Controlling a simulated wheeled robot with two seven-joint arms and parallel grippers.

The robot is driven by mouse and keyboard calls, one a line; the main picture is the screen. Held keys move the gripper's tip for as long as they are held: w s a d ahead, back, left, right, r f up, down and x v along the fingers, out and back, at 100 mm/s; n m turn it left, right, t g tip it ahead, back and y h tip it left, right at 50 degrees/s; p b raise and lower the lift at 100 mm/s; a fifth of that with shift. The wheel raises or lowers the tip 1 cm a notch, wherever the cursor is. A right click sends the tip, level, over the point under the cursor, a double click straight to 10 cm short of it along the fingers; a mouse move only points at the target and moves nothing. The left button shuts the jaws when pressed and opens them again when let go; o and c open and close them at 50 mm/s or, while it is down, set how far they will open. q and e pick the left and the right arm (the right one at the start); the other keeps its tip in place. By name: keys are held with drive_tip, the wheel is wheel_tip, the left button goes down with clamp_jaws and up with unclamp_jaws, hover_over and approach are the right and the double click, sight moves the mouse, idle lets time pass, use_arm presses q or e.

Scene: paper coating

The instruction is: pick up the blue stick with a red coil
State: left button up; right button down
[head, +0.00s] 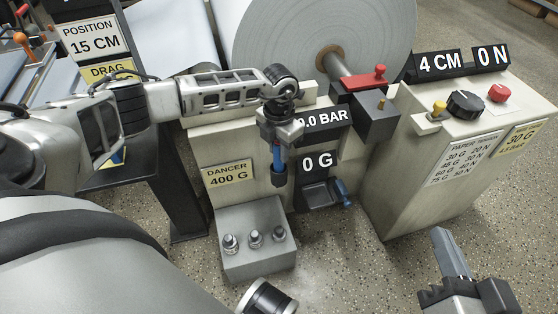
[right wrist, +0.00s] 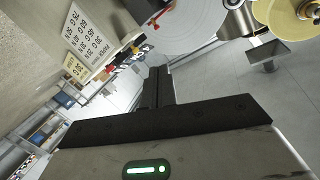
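The blue stick (head: 277,161) shows in the head view in front of the cream machine, with a small red part near its top and a dark lower end. My left gripper (head: 279,146) points down directly over its upper part and overlaps it. The fingertips are too small and covered to tell whether they are closed on the stick. My right gripper (head: 447,252) is at the lower right, away from the stick, with its fingers together and nothing between them. In the right wrist view, the right gripper's fingers (right wrist: 158,90) also lie close together.
A metal block with several silver pegs (head: 255,266) stands below the stick. A control console (head: 450,135) stands at right, and a large paper roll (head: 290,35) is behind. Speckled floor lies open in front.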

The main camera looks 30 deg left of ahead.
use_arm(q)
drive_tip(key=shift+c, duration=1.4)
drive_tip(key=shift+r, duration=0.1)
